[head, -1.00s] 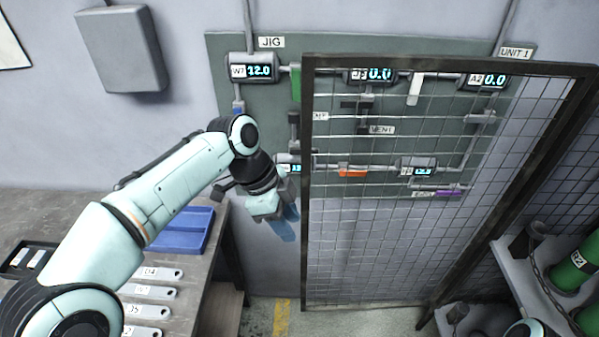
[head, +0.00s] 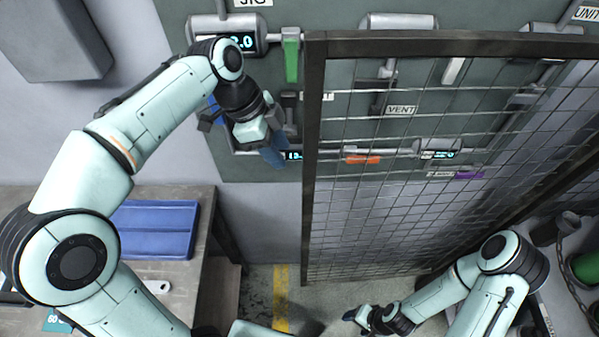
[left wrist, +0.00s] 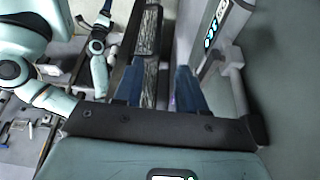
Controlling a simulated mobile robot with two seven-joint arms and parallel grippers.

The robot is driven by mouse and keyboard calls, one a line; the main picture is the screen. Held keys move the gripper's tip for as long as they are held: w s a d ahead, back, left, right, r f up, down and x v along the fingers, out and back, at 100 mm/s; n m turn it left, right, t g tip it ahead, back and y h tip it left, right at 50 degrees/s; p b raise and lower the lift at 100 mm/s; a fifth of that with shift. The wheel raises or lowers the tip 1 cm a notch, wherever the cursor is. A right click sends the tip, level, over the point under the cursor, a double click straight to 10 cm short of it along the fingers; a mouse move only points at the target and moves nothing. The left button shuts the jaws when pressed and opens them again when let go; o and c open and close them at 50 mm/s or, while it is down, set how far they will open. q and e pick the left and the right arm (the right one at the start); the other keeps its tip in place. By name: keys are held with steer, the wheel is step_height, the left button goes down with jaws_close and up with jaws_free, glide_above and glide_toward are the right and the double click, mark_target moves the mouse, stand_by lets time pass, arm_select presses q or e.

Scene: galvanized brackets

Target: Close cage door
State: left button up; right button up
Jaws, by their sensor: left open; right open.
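The cage door is a wire mesh panel in a dark frame (head: 313,180). In the head view it stands in front of the wall board. My left gripper (head: 274,150) is open, just left of the door's left upright, about midway up. In the left wrist view the blue fingers of my left gripper (left wrist: 160,88) are spread, and a dark upright of the door (left wrist: 149,45) appears between them, closer to the left finger. Contact cannot be told. My right gripper (head: 362,316) is open and low, in front of the door's lower part.
The wall board (head: 180,15) carries displays, a green handle (head: 291,58) and an orange handle (head: 362,159). A workbench with a blue tray (head: 150,232) is at the left. A green cylinder (head: 587,266) with a chain is at the right. Yellow floor marking (head: 281,300) lies below.

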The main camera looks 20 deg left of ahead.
arm_select(q)
steer(key=s+b+x, duration=0.1)
steer(key=x, duration=1.1)
steer(key=shift+w+d+f, duration=0.15)
steer(key=shift+w+f, duration=0.15)
arm_select(e)
steer(key=shift+s+f, duration=1)
steer(key=shift+s, duration=0.1)
arm_select(q)
jaws_close()
